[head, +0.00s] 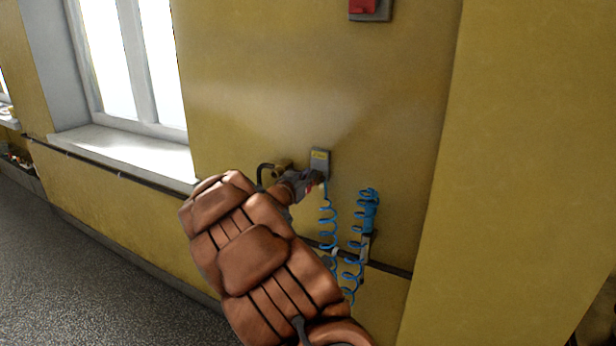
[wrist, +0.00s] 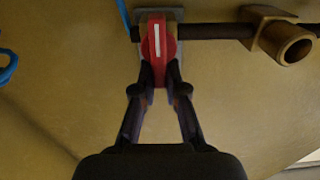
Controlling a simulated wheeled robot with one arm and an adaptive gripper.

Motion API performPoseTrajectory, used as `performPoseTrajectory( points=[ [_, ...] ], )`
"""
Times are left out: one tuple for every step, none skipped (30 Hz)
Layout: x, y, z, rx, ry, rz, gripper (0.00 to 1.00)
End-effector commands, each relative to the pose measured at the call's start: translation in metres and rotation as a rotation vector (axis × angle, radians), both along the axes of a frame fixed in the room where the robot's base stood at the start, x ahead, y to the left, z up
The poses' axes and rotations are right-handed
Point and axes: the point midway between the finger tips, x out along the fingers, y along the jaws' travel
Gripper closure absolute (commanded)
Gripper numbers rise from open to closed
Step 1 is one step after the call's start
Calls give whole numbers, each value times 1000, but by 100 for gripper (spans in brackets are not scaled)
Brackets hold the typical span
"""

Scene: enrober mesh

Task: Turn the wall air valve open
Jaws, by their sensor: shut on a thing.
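The wall air valve has a red handle (wrist: 158,38) with a white stripe, seen in the wrist view. It sits in front of a grey plate (wrist: 175,15). The handle and its stripe point toward my gripper, crosswise to the dark pipe (wrist: 215,31) that runs right. My gripper (wrist: 160,84) is shut on the lower end of the handle, one finger on each side. In the head view, the grey plate with a yellow label (head: 320,158) shows on the wall. My gripper (head: 316,178) is just below it and hides most of the valve.
A brass fitting (wrist: 286,42) sits on the pipe. Blue coiled hoses (head: 328,225) hang below the valve. A red box (head: 363,6) is higher on the wall. A window (head: 130,60) is at left, and the wall projects (head: 520,170) at right.

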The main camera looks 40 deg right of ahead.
Motion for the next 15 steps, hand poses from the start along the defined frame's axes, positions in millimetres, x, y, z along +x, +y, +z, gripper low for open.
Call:
performPoseTrajectory(
  points=[
    [0,0,-1,2,-9,1,100],
    [0,0,-1,3,-15,1,100],
    [0,0,-1,6,-25,1,100],
    [0,0,-2,9,-36,1,100],
    [-1,0,-2,13,-48,1,100],
    [-1,0,-2,19,-65,0,100],
    [-1,0,-3,22,-79,2,100],
    [-2,0,-3,27,-95,1,100],
    [-3,0,-4,35,-119,0,100],
    [-3,0,-4,40,-136,1,100],
    [-3,0,-5,47,-157,2,100],
    [-4,0,-6,56,-184,2,100],
    [-4,0,-6,63,-206,3,100],
    [-5,-1,-7,71,-228,2,100],
    [-6,-1,-7,80,-258,3,100]
  ],
)
